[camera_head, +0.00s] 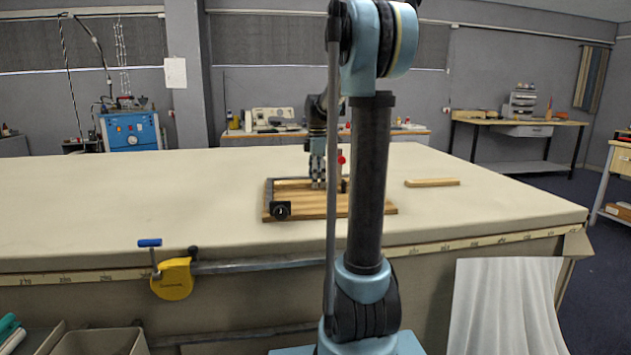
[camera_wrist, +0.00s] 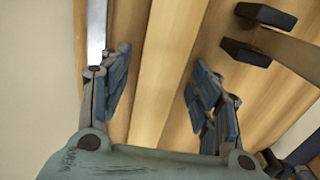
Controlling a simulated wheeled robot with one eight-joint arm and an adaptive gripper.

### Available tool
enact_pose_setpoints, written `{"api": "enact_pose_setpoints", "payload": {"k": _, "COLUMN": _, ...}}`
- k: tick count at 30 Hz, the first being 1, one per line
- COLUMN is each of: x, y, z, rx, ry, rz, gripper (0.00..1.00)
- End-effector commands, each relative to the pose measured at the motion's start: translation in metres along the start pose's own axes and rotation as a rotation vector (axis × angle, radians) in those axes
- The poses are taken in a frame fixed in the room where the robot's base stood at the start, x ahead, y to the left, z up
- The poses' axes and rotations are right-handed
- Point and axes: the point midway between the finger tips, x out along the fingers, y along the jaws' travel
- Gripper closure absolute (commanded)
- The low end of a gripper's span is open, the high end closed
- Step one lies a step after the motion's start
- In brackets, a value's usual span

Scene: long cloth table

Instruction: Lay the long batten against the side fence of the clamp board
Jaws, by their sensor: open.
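The wooden clamp board (camera_head: 317,208) lies flat on the table, partly hidden by my arm. Its dark side fence is on the left and also shows in the wrist view (camera_wrist: 97,30) with a bright metal face. My gripper (camera_head: 318,186) is low over the board; in the wrist view (camera_wrist: 160,82) its fingers are spread. A pale wooden strip (camera_wrist: 170,65), seemingly the long batten, runs between them, roughly parallel to the fence. A band of wood shows between strip and fence; I cannot tell if it is bare board. No finger visibly pinches the strip.
A separate wooden batten (camera_head: 432,183) lies on the table right of the board. A black knob (camera_head: 281,210) sits at the board's front left. Dark clamp pads (camera_wrist: 265,15) stand at the right in the wrist view. The table left of the board is clear.

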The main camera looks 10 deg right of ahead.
Motion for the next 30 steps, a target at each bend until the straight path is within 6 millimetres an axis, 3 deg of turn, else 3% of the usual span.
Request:
{"api": "enact_pose_setpoints", "payload": {"k": 7, "x": -0.019, "y": 0.0, "z": -0.001, "rx": -0.001, "ry": 0.0, "rz": 0.0, "gripper": 0.43}}
{"api": "enact_pose_setpoints", "payload": {"k": 21, "x": -0.1, "y": -0.001, "z": -0.001, "rx": -0.002, "ry": 0.0, "rz": 0.0, "gripper": 0.43}}
{"api": "enact_pose_setpoints", "payload": {"k": 30, "x": -0.121, "y": 0.0, "z": -0.001, "rx": -0.002, "ry": 0.0, "rz": 0.0, "gripper": 0.43}}
